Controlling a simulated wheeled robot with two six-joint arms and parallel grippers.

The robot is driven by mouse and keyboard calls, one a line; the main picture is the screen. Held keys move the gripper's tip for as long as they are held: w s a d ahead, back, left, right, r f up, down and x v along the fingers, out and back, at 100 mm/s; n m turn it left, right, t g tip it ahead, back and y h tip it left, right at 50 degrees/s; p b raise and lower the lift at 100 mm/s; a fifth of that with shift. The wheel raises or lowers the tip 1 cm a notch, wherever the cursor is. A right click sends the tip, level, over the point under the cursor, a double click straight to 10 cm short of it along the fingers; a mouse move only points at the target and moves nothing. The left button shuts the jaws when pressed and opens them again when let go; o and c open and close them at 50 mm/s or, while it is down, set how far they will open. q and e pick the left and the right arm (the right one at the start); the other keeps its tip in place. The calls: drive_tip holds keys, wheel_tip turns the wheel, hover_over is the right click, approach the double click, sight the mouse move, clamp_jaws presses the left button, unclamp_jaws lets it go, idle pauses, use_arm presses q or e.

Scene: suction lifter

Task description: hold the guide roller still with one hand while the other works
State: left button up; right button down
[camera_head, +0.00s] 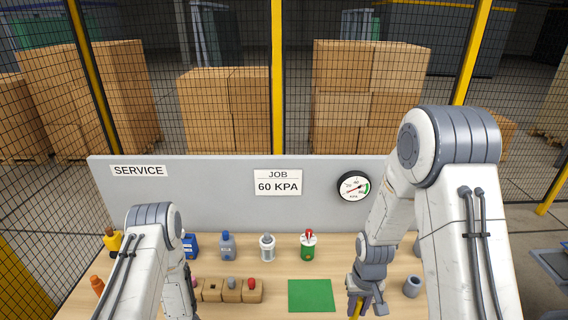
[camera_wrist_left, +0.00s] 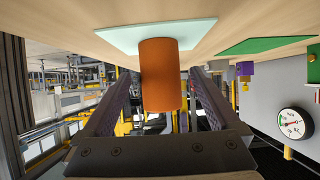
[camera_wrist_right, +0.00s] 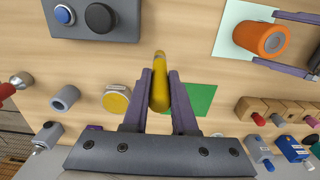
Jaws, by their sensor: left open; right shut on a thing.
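The guide roller appears to be the orange cylinder (camera_wrist_left: 160,75) standing on a pale mat (camera_wrist_left: 115,38). In the right wrist view the roller (camera_wrist_right: 262,38) shows a grey round centre. My left gripper (camera_wrist_left: 162,92) is open, with one finger on each side of the roller; its fingers also show in the right wrist view. In the head view my left arm hides the roller. My right gripper (camera_wrist_right: 160,85) is shut on a long yellow piece (camera_wrist_right: 160,62) and holds it near the green mat (camera_wrist_right: 200,98). The piece's lower end (camera_head: 355,307) shows in the head view.
Wooden blocks (camera_head: 231,294) with coloured plugs stand left of the green mat. Behind are a blue-capped bottle (camera_head: 227,246), a white container (camera_head: 267,247) and a green one (camera_head: 307,248). A grey cup (camera_head: 412,287) stands right. A panel with a gauge (camera_head: 354,187) closes the back.

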use_arm(q)
drive_tip(key=shift+b+x, duration=0.5)
drive_tip(key=shift+x, duration=1.2)
drive_tip(key=c, duration=1.3)
drive_tip(key=shift+c, duration=0.2)
